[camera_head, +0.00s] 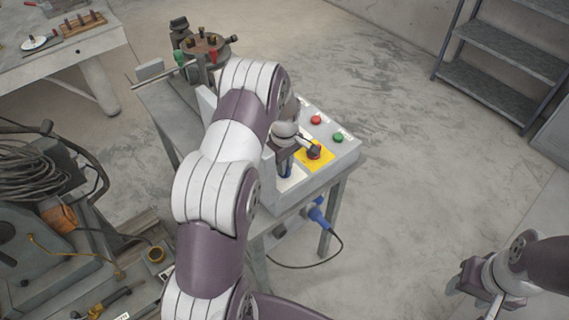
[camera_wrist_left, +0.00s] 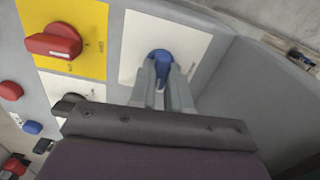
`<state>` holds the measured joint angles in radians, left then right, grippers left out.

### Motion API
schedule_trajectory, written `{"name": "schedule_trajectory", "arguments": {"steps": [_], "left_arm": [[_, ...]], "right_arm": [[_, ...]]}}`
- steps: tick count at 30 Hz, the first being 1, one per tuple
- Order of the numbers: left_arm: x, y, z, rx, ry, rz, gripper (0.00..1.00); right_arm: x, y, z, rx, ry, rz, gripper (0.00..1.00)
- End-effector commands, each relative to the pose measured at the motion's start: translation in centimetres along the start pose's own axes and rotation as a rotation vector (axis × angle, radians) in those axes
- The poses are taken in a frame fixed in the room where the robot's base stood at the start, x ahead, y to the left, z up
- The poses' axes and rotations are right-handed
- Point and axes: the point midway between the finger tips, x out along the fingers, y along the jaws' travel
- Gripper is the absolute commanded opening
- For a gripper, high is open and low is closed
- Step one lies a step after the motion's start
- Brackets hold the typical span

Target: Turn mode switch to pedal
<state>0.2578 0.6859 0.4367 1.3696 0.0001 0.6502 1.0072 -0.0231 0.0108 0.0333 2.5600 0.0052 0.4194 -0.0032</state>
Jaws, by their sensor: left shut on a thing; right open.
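A blue rotary knob (camera_wrist_left: 160,58) sits on a white plate (camera_wrist_left: 195,42) on the grey control box (camera_head: 345,155). My left gripper (camera_wrist_left: 161,80) is shut on this knob, with its two fingers against the knob's sides. My right gripper (camera_head: 470,290) is open and empty at the lower right, away from the box.
Next to the blue knob is a red rotary switch (camera_wrist_left: 54,42) on a yellow plate. Red (camera_head: 316,119) and green (camera_head: 338,138) buttons lie beyond it. A black knob (camera_wrist_left: 68,102) is partly hidden by my gripper. A blue plug and cable (camera_head: 318,214) hang below the box. Floor to the right is clear.

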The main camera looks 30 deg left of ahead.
Motion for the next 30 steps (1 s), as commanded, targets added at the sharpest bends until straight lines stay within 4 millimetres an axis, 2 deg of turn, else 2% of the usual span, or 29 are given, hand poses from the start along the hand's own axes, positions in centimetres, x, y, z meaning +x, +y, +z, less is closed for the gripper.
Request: {"name": "schedule_trajectory", "arguments": {"steps": [9, 23, 24, 26, 27, 30], "left_arm": [[-0.2, 0.15, -0.1, 0.09, 0.003, 0.005, 0.0], [-0.23, 0.17, -0.12, 0.104, 0.004, 0.005, 0.0], [-0.23, 0.17, -0.12, 0.104, 0.004, 0.005, 0.2], [-0.22, 0.17, -0.12, 0.104, 0.004, 0.005, 0.4], [-0.2, 0.15, -0.1, 0.104, 0.003, 0.004, 0.43], [-0.14, 0.11, -0.07, 0.103, 0.002, 0.003, 0.43]], "right_arm": [[0.04, 0.0, 0.01, 0.0, 0.0, 0.0, 0.51], [0.04, 0.0, 0.01, 0.0, 0.0, 0.0, 0.51], [0.04, 0.0, 0.01, 0.0, 0.0, 0.0, 0.51], [0.04, 0.0, 0.0, 0.0, 0.0, 0.0, 0.51], [0.04, 0.0, 0.0, 0.0, 0.0, 0.0, 0.51], [0.05, 0.0, 0.01, 0.0, 0.0, 0.0, 0.51]]}}
